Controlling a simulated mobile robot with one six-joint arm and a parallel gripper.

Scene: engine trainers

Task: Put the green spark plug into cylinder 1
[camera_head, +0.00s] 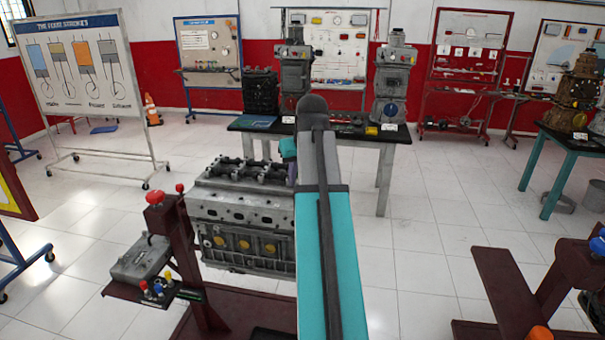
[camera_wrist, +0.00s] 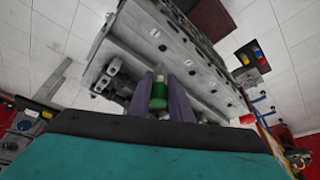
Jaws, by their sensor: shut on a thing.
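The green spark plug (camera_wrist: 158,98) is between the two purple-grey fingers of my gripper (camera_wrist: 159,84) in the wrist view, its pale tip pointing toward the engine block (camera_wrist: 205,75). My gripper is shut on it. In the head view the engine block (camera_head: 245,212) stands on a maroon stand, left of my teal arm. The arm hides its right end, and the plug cannot be made out there. The wrist view shows small light marks or holes along the block's face. I cannot tell which is cylinder 1, or whether the plug touches the block.
A tray (camera_head: 178,292) with red, blue and yellow-topped pieces is fixed low left of the block, beside a grey box (camera_head: 142,260). A black-topped table (camera_head: 335,132) with engines stands behind. Another maroon stand (camera_head: 505,290) is at the right. White floor lies open between.

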